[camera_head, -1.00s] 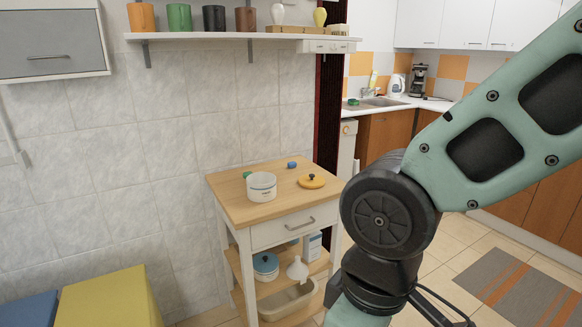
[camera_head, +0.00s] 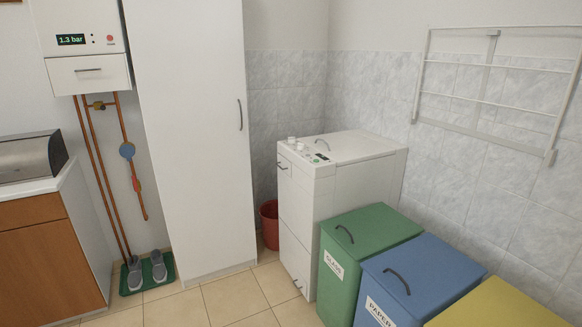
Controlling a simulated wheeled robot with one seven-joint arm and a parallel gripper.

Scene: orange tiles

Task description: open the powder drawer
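A narrow white washing machine (camera_head: 357,185) stands against the tiled wall, right of the tall white cabinet. At the top of its narrow front is a small panel with a handle, which looks like the powder drawer (camera_head: 284,168). It looks shut. Its front faces left and shows at a steep angle. Knobs and a small dark display sit on top above it. My gripper is not in view.
Green (camera_head: 363,243), blue (camera_head: 418,277) and yellow (camera_head: 498,308) bins stand along the wall at the right, close to the machine. A red bucket (camera_head: 270,224) stands between the machine and the tall cabinet (camera_head: 195,130). Tiled floor (camera_head: 232,297) lies open in front.

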